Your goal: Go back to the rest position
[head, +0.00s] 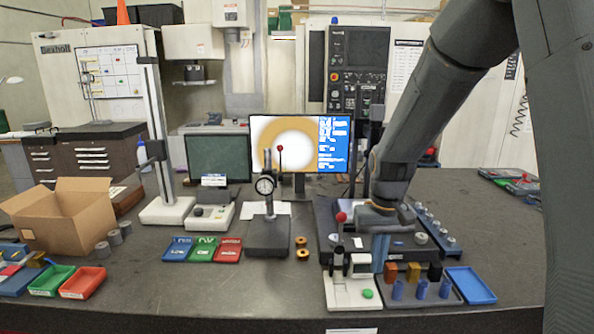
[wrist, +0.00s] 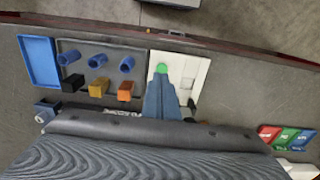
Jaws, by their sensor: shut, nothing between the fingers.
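My gripper (head: 379,266) points down over the right part of the bench, and its blue fingers are together with nothing between them. In the wrist view the shut fingers (wrist: 163,82) lie in front of the white device (wrist: 192,68), near its green button (wrist: 161,69). In the head view the white device (head: 349,294) stands just left of the fingers. The gap between fingertips and bench is hard to judge.
Close right of the fingers are orange (head: 390,272), yellow (head: 413,272) and black (head: 434,272) blocks, blue cylinders (head: 421,290) and a blue tray (head: 470,285). A dial gauge stand (head: 268,235) is left. The bench's front left-centre is clear.

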